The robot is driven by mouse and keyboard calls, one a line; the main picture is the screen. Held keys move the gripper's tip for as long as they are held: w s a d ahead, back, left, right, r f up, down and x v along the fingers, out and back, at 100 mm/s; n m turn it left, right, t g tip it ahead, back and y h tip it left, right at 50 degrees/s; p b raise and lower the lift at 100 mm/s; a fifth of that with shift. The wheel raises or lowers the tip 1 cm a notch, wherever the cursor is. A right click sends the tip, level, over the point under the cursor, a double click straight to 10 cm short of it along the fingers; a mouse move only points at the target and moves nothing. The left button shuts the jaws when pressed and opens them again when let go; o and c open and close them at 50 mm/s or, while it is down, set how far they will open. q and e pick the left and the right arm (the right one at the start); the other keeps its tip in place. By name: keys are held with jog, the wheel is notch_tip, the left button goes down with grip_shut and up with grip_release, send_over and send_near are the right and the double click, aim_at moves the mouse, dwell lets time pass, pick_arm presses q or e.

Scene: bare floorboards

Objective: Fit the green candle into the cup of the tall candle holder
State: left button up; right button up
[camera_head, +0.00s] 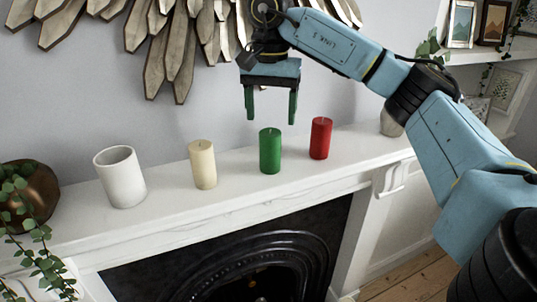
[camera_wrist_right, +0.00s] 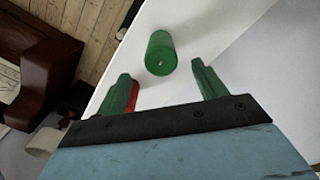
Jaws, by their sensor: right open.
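The green candle (camera_head: 270,150) stands upright on the white mantel, between a cream candle (camera_head: 202,164) and a red candle (camera_head: 320,138). My right gripper (camera_head: 271,118) is open and empty, pointing down just above the green candle. In the right wrist view the green candle (camera_wrist_right: 161,54) shows from above, ahead of the two fingertips and apart from them. A white open-topped cylinder (camera_head: 122,180) stands at the left of the mantel; I cannot tell if it is the holder. No clearly tall candle holder shows. My left gripper is out of view.
The mantel (camera_head: 165,200) is narrow, with the wall behind and a fireplace (camera_head: 245,265) below. A bronze pot (camera_head: 38,190) with trailing leaves stands at far left. A metal leaf-shaped wall decoration (camera_head: 180,50) hangs above. A small pot (camera_head: 390,124) is partly hidden by my right arm.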

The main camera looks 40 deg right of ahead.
aim_at(270, 149)
notch_tip(270, 149, down, 4)
jog(key=shift+f+p, duration=0.8)
jog(key=shift+f, duration=2)
jog(key=shift+w, duration=0.1)
jog(key=c, duration=1.1)
